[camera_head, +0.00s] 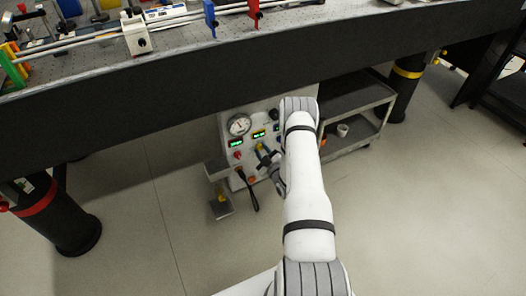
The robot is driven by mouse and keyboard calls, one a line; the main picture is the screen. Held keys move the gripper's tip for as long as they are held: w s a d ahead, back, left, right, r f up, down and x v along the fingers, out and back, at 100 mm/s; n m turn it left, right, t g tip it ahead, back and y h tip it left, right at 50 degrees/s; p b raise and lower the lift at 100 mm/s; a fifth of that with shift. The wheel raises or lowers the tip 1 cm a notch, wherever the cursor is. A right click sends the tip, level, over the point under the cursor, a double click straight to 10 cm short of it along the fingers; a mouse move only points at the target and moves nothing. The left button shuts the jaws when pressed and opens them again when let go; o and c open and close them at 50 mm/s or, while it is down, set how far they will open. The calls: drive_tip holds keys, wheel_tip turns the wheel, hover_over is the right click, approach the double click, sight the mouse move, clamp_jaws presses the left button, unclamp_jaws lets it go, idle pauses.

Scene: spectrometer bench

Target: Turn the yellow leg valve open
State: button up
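A control panel (229,127) stands under the optical table, with a round gauge, green displays and several small knobs. A leg with a red band (38,197) stands at the left.
The dark optical table edge (150,100) runs above the panel, with optics on top. A grey cart (352,100) stands right of the panel, holding a small white cup (342,130). A black handle (252,194) hangs below the panel. The floor in front is clear.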

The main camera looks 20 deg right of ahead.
drive_tip(key=c, duration=0.5)
drive_tip(key=shift+m, duration=0.4)
drive_tip(key=m+b, duration=0.4)
drive_tip(key=m, duration=1.2)
drive_tip(key=shift+m, duration=0.3)
drive_tip(key=o, duration=1)
